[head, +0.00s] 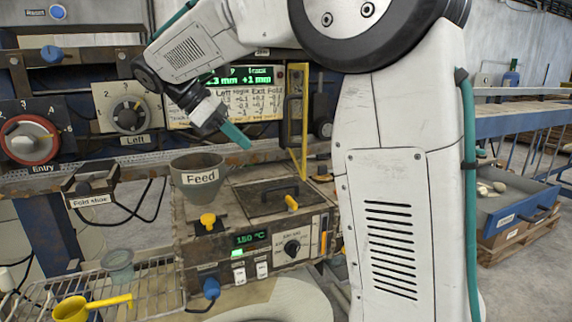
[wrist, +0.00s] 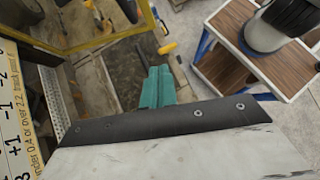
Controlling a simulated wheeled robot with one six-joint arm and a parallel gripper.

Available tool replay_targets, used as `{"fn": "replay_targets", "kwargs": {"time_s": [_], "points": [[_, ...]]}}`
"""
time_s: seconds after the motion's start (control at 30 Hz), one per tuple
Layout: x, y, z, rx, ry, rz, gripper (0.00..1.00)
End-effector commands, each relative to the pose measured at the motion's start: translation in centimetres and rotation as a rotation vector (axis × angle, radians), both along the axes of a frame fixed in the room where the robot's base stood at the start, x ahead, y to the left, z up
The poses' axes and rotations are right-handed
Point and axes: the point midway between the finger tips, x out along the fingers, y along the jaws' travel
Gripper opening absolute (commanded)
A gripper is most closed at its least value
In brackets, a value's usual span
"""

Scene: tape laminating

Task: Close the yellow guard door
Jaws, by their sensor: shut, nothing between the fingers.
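The yellow guard door shows in the head view as a narrow upright yellow frame (head: 304,125), seen nearly edge-on, right of the green display and partly beside my arm. It appears to stand swung out from the machine. In the wrist view its yellow frame (wrist: 96,43) runs across the upper left around a see-through pane. My gripper (head: 240,138) has teal fingers, which are shut and empty. It hangs above the Feed cup and the machine top, left of the door and apart from it. In the wrist view my gripper (wrist: 158,85) points over the machine top, with the door to its left.
A panel with a Left dial (head: 129,114) and a chart stands behind. A wire rack (head: 150,285) holds a yellow scoop (head: 75,308).

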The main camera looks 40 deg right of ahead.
Motion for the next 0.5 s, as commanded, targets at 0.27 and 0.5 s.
{"fn": "replay_targets", "kwargs": {"time_s": [0.27,0.5], "points": [[-0.8,-1.7,-2.0,-0.005,0.016,0.007,0.00],[-2.7,-4.9,-5.7,-0.005,0.015,0.005,0.00]]}}
